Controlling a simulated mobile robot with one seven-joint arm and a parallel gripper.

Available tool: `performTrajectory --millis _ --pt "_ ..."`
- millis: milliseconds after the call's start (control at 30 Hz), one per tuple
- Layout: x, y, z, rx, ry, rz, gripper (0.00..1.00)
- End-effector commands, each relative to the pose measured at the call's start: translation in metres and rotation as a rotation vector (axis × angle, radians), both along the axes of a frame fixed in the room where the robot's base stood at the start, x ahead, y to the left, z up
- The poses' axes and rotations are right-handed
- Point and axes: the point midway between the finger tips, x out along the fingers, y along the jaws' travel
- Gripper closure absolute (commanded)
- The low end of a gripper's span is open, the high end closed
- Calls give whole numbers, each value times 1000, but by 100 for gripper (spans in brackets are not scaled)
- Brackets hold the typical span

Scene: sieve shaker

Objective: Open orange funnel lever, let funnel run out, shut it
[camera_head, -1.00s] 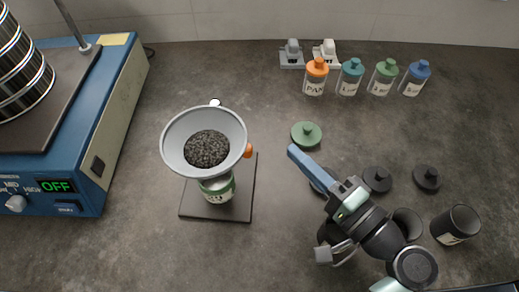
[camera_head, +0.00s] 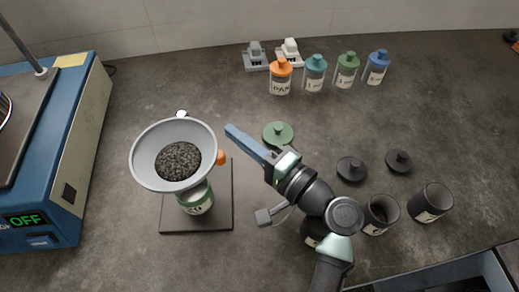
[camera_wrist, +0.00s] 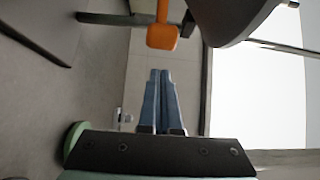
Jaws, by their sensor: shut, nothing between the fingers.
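The grey funnel (camera_head: 150,150) holds dark granules and sits above a jar with a green-and-white label (camera_head: 197,200) on a dark square base (camera_head: 224,195). The orange funnel lever (camera_head: 221,157) sticks out at the funnel's right side. In the wrist view the orange lever end (camera_wrist: 162,37) hangs at the top, beyond my fingertips and slightly left, with the dark funnel (camera_wrist: 235,20) to its right. My gripper (camera_head: 230,131) has its blue fingers together with nothing between them. It is just right of the funnel, apart from the lever; the fingers (camera_wrist: 160,75) also show in the wrist view.
A green lid (camera_head: 278,133) lies behind my gripper. Capped bottles (camera_head: 315,72) stand at the back. Black lids (camera_head: 351,169) and dark cups (camera_head: 432,201) are at right. The blue shaker base (camera_head: 75,150), showing OFF, stands at left.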

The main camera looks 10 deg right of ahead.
Motion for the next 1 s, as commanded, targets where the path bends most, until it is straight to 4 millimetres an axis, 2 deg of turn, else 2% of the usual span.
performTrajectory --millis 33,200,400,1000 --pt "9 8 1 -1 1 3 100" --pt "-16 12 -1 0 3 -2 100" --pt "-29 15 -2 0 2 -1 100" --pt "-32 17 -1 -1 1 -2 100"
